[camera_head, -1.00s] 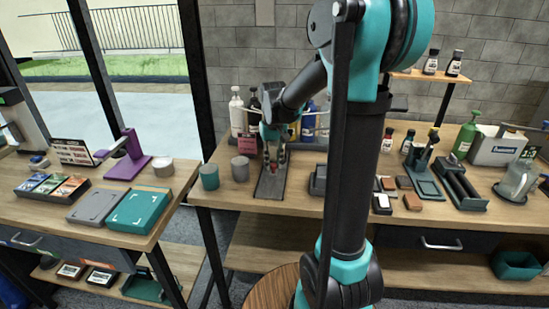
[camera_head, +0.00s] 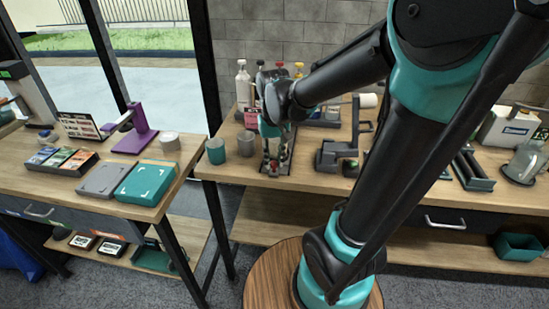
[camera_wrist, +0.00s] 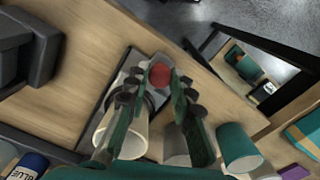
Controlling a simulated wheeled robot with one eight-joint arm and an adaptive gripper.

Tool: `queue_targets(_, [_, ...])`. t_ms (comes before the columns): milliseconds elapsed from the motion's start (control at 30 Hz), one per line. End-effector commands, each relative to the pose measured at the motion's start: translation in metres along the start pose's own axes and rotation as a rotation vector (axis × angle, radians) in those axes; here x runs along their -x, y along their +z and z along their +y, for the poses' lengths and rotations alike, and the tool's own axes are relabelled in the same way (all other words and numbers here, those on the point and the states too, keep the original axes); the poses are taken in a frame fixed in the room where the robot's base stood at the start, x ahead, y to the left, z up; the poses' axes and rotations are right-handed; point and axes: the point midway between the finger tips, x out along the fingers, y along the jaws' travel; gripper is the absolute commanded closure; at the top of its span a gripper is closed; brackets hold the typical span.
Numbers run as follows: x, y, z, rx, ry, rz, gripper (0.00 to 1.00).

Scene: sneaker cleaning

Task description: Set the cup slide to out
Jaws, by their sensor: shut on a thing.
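The cup slide is a narrow dark grey track (camera_wrist: 106,92) running from back to front on the long wooden table. Its front part also shows in the head view (camera_head: 268,170). A round red knob (camera_wrist: 160,75) sits at the track's front end. My gripper (camera_wrist: 156,85) has its fingertips on the red knob, one on each side, and is shut on it. It points down over the track in the head view (camera_head: 275,170). A pale cup-like piece (camera_wrist: 134,136) shows between and behind the fingers, partly hidden by them.
A teal cup (camera_head: 216,151) and a grey cup (camera_head: 246,143) stand just left of the slide. Several bottles (camera_head: 243,85) stand behind. A dark grey holder (camera_head: 337,155) stands to the right. The table's front edge is close to the track.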

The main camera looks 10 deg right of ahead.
Motion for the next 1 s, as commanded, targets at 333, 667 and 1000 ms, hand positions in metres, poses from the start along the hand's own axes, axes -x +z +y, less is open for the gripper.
queue_targets(333, [-0.001, 0.004, -0.001, 0.002, -0.004, -0.010, 0.58])
queue_targets(667, [0.000, 0.003, -0.001, 0.002, -0.003, -0.007, 0.56])
queue_targets(1000, [0.039, 0.002, -0.001, 0.002, -0.003, -0.006, 0.56])
